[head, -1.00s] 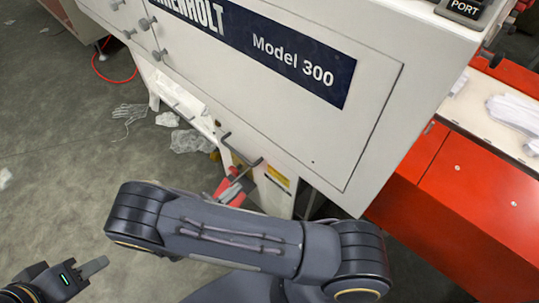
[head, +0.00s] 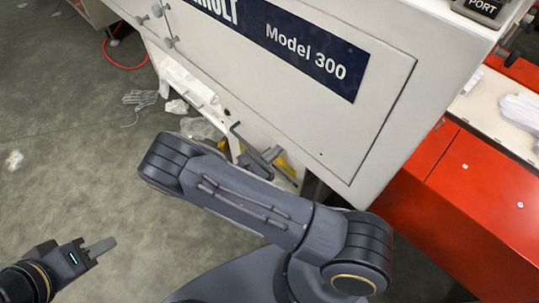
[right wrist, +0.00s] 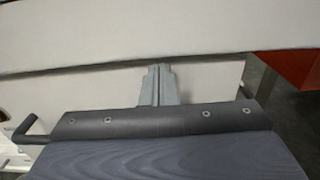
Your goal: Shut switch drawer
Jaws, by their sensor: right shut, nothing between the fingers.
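The white machine cabinet marked Model 300 (head: 385,75) fills the upper middle of the head view. A dark bar handle (head: 237,131) shows below its lower edge, and a dark handle end (right wrist: 30,132) shows at left in the right wrist view. I cannot tell which part is the switch drawer or how far out it stands. My right gripper (right wrist: 160,85) is shut and empty, its fingertips pointing at the white front. In the head view my right arm largely hides that area. My left gripper (head: 100,247) is low at left, away from the machine; its finger gap is not clear.
A red cabinet (head: 470,195) stands at right, with white gloves (head: 520,108) on the surface above. A red hose (head: 122,62) lies behind. The floor at left is mostly open.

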